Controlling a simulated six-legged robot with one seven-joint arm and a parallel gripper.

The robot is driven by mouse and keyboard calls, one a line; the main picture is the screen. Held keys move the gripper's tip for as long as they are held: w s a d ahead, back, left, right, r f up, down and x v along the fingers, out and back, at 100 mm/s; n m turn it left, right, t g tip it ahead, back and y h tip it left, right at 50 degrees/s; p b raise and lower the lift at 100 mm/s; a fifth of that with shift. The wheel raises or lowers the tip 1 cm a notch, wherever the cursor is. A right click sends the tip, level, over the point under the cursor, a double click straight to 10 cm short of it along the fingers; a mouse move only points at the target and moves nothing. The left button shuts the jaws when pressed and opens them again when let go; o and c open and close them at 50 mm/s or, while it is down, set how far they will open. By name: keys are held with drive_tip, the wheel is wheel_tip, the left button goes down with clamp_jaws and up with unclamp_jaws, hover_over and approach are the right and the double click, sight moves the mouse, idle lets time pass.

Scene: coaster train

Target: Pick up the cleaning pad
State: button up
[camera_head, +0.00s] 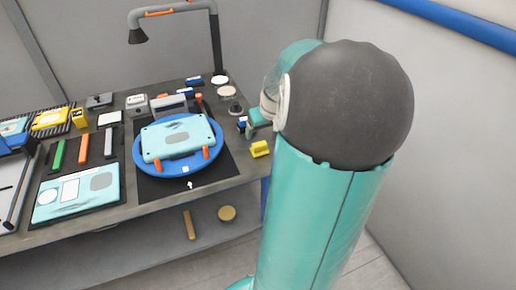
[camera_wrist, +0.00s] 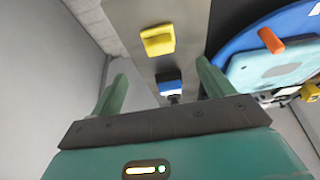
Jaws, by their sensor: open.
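A small yellow block (camera_head: 260,149) lies at the bench's right front edge. It also shows near the top of the wrist view (camera_wrist: 157,40), ahead of the fingertips. A small blue and white block (camera_wrist: 169,86) shows between my fingers in the wrist view, and beside my gripper in the head view (camera_head: 241,124). I cannot tell for sure which one is the cleaning pad. My gripper (camera_wrist: 161,68) is open and empty, its two green fingers apart. In the head view my arm partly hides it.
A blue round turntable (camera_head: 143,165) with a teal panel (camera_head: 178,138) stands left of my gripper. Tools and small boxes crowd the grey bench (camera_head: 150,207). A lamp (camera_head: 215,45) stands at the back, and a wall is at the right.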

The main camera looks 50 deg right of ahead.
sight(259, 143)
drive_tip(key=x, duration=1)
drive_tip(key=shift+w+f, duration=0.15)
drive_tip(key=shift+f, duration=0.2)
drive_tip(key=c, duration=1.1)
drive_tip(key=shift+c, duration=0.2)
drive_tip(key=shift+d+r, duration=0.1)
drive_tip(key=shift+r, duration=0.55)
wheel_tip(259, 143, up, 2)
drive_tip(key=shift+r, duration=0.2)
drive_tip(key=s+a+r, duration=0.1)
drive_tip(key=a+r, duration=0.8)
drive_tip(key=a, duration=0.5)
drive_tip(key=shift+s+r, duration=0.2)
drive_tip(key=shift+s, duration=0.2)
